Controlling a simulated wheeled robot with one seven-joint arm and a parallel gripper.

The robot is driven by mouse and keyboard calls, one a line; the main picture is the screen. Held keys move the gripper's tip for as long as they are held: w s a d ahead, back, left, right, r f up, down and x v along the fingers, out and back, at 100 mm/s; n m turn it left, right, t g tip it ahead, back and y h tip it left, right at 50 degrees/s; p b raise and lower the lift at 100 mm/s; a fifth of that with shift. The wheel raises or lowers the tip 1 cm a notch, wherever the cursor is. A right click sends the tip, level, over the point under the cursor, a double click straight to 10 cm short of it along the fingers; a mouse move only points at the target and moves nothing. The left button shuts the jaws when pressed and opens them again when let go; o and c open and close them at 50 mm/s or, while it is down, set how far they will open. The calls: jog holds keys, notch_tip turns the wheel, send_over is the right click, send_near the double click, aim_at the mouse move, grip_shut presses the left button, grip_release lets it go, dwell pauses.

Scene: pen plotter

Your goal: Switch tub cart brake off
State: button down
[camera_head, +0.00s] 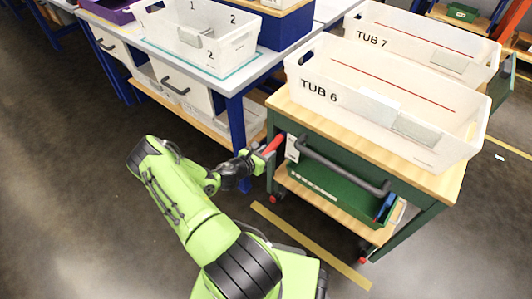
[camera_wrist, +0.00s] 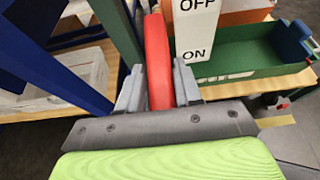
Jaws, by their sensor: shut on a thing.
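The tub cart has a green frame, a wooden top (camera_head: 437,182) and a black handle bar (camera_head: 345,168). Its red brake lever (camera_head: 274,144) sticks out at the cart's left front corner. My gripper (camera_head: 261,156) is shut on this lever. In the wrist view the lever (camera_wrist: 157,55) stands between my two grey fingers (camera_wrist: 158,88), its rounded upper end beyond them. Right of it is a white plate (camera_wrist: 197,30) with OFF at top and ON below. The lever's lower end is hidden, so I cannot tell which setting it is at.
The white tub marked TUB 6 (camera_head: 345,97) stands on the cart top, with TUB 7 (camera_head: 420,42) behind it. A green bin (camera_head: 335,185) sits on the cart's lower shelf. A blue-legged table (camera_head: 236,125) stands close at left. Floor at the left is clear.

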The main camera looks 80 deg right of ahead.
aim_at(273, 145)
jog(key=shift+r, duration=0.1)
jog(key=r+y+p, duration=0.1)
jog(key=p, duration=0.2)
jog(key=shift+r, duration=0.2)
notch_tip(273, 145, up, 2)
jog(key=t+y+p, duration=0.1)
jog(key=p, duration=0.5)
jog(key=shift+d+y, duration=0.1)
jog(key=shift+y, duration=0.2)
jog(key=y+p, duration=0.1)
jog(key=p, duration=0.1)
jog(key=r+t+y+p, duration=0.1)
jog(key=p, duration=0.2)
jog(key=shift+s+d+r, duration=0.15)
jog(key=shift+d+r, duration=0.1)
jog(key=shift+r, duration=0.05)
jog(key=y+p, duration=0.1)
jog(key=p, duration=0.1)
jog(key=r+y+p, duration=0.1)
jog(key=p, duration=0.1)
jog(key=shift+s+d+t, duration=0.15)
jog(key=shift+d+t, duration=0.25)
jog(key=c, duration=0.8)
grip_release()
jog(key=shift+c, duration=0.2)
